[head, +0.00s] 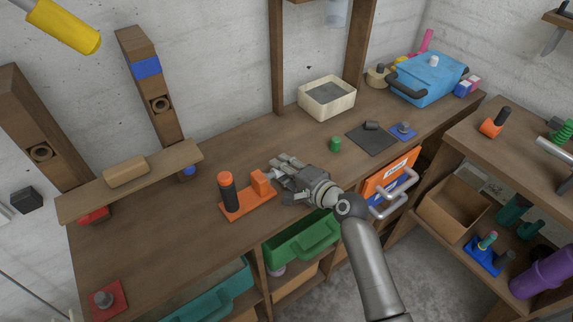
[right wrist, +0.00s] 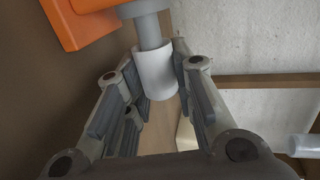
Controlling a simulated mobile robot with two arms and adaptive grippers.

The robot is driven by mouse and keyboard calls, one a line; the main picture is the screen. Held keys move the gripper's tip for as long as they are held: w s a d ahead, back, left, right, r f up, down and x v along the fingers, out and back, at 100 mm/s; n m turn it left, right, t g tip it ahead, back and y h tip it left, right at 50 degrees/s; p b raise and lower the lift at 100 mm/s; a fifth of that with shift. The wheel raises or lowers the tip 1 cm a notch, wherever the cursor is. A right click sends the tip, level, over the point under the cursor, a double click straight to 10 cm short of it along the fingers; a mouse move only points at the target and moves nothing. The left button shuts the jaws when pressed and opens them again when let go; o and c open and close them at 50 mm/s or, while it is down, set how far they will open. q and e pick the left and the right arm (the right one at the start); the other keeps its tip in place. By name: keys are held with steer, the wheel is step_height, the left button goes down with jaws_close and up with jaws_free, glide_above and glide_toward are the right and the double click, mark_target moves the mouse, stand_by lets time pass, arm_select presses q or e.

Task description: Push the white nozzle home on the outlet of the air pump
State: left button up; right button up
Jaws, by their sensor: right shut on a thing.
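The air pump (head: 247,203) is an orange base with a dark upright cylinder topped in orange and an orange block at its right end. It stands on the workbench. The pump's orange block (right wrist: 95,18) and grey outlet (right wrist: 148,27) fill the top left of the right wrist view. The white nozzle (right wrist: 154,73) is a short tube in line with the outlet, its near end at the grey stem; I cannot tell how deep the stem sits. My right gripper (head: 276,172) is shut on the nozzle, just right of the pump. In the head view the gripper hides the nozzle. My left gripper is out of view.
A raised wooden shelf (head: 130,182) is at left. The bench (head: 160,247) is clear in front of the shelf.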

steer(key=shift+s+a+p, duration=0.5)
steer(key=shift+s+a, duration=0.15)
steer(key=shift+a, duration=0.15)
steer(key=o, duration=0.9)
steer(key=shift+a, duration=0.1)
steer(key=shift+o, duration=0.2)
steer(key=shift+s+f, duration=0.1)
steer(key=v, duration=1.2)
